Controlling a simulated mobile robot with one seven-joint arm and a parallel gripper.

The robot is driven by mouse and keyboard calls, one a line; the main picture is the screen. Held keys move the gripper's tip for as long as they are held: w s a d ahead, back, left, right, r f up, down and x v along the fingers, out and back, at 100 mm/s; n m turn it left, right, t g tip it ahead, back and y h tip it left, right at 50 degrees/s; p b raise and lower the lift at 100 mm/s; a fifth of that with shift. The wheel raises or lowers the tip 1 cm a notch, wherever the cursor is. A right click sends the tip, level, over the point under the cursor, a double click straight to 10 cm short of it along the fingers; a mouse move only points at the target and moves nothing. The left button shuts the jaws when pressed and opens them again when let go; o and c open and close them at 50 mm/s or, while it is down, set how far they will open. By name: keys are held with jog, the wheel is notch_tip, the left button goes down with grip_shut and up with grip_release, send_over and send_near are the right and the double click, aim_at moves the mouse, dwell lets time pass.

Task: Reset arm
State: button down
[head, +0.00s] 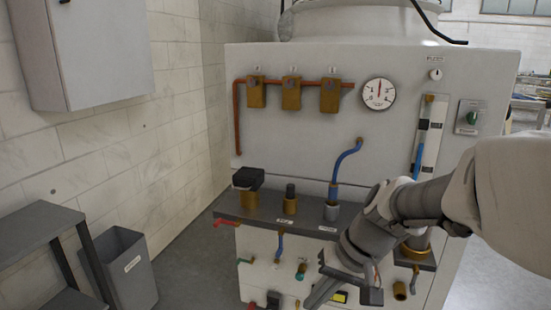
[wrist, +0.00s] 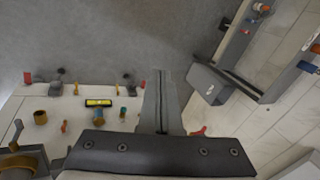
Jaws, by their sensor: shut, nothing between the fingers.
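My arm (head: 383,225) comes in from the right side of the head view and bends down in front of the grey washer panel (head: 300,140). My gripper (head: 312,302) hangs low in front of the panel's lower part, close to the bottom edge of that view. In the wrist view my gripper (wrist: 161,72) shows its two fingers pressed together, pointing away over the grey floor, with nothing between them. Whether the fingers are clear of the panel fittings is hard to tell.
The panel carries a gauge (head: 379,93), several brass blocks (head: 291,95), a blue hose (head: 345,160) and a dark shelf (head: 265,215) near my arm. A grey bin (head: 123,268) and a rack (head: 45,225) stand left. Floor (head: 195,265) between bin and washer is clear.

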jog(key=s+d+r+t+h, duration=0.45)
jog(key=s+d+r, duration=0.25)
jog(key=s, duration=0.4)
notch_tip(320, 180, up, 22)
jog(key=p, duration=2.2)
jog(key=shift+n, duration=0.4)
jog(key=shift+w+a, duration=0.1)
jog(key=shift+w, duration=0.05)
